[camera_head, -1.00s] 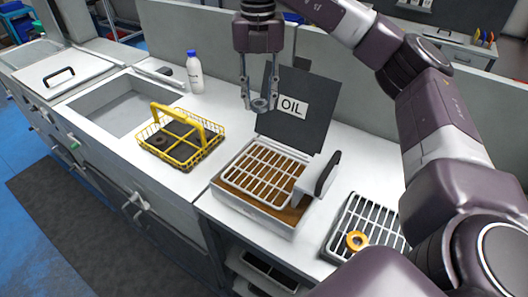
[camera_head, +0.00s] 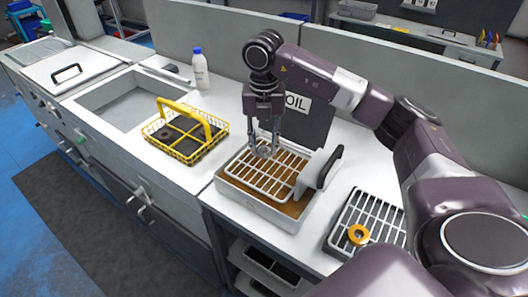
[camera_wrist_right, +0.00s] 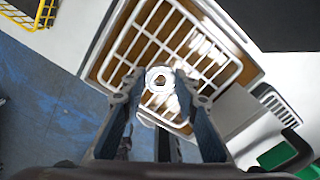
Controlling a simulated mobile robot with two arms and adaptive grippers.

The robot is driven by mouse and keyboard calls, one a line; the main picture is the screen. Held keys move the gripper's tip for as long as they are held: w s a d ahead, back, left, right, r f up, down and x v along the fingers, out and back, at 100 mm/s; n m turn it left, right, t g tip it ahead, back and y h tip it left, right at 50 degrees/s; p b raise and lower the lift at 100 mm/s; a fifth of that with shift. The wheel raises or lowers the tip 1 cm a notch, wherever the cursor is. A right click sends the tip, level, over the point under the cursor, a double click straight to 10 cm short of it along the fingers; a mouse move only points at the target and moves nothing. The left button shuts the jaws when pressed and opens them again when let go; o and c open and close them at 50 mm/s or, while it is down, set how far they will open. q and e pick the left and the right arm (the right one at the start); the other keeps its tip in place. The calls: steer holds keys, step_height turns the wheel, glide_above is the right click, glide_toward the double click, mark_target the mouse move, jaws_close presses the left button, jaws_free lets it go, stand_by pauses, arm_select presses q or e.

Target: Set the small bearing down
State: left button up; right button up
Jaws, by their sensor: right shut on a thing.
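The small bearing is a shiny metal ring (camera_wrist_right: 160,82), held between the fingertips of my right gripper (camera_head: 264,150). In the head view the bearing (camera_head: 264,152) shows at the fingertips, over the back left part of the white wire rack in the oil tray (camera_head: 257,209). The right gripper points down and is shut on the bearing. I cannot tell whether the bearing touches the rack's bars. The tray has brown oil under the white rack, and a dark panel marked OIL (camera_head: 297,103) stands behind it. My left gripper is not in view.
A yellow wire basket (camera_head: 187,131) with a dark ring inside stands left of the tray. A white rack (camera_head: 370,218) with an orange ring (camera_head: 358,235) lies to the right. A white bottle with a blue cap (camera_head: 201,71) stands behind, next to a sink (camera_head: 118,104).

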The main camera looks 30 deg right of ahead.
mark_target(264, 149)
step_height(264, 149, down, 3)
steer(key=shift+w+f+p, duration=0.1)
steer(key=shift+f+p, duration=0.1)
steer(key=shift+p, duration=0.1)
steer(key=shift+f, duration=0.15)
steer(key=o, duration=1.2)
steer(key=shift+c, duration=0.2)
